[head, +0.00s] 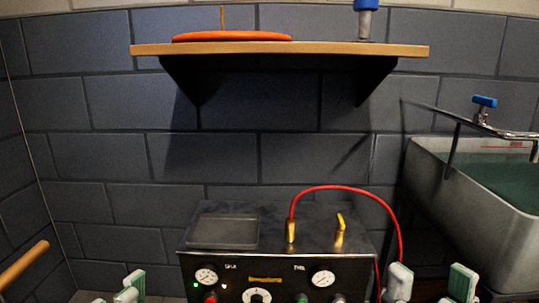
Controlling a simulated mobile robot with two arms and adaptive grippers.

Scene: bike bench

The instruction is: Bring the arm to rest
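My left gripper (115,294) shows at the bottom edge, left of the control box. Its pale green and white fingertips stand apart with nothing between them. My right gripper (430,284) shows at the bottom edge, right of the control box, with its two fingertips spread wide and empty. The lower parts of both grippers and both arms are cut off by the frame. No object is held by either gripper.
A control box (278,262) with gauges, knobs and a red hose (345,187) stands between the grippers. A water-filled sink (460,200) is at right. A wall shelf (275,49) carries an orange disc (232,37) and a blue-capped item (365,22). A wooden handle (24,264) is at left.

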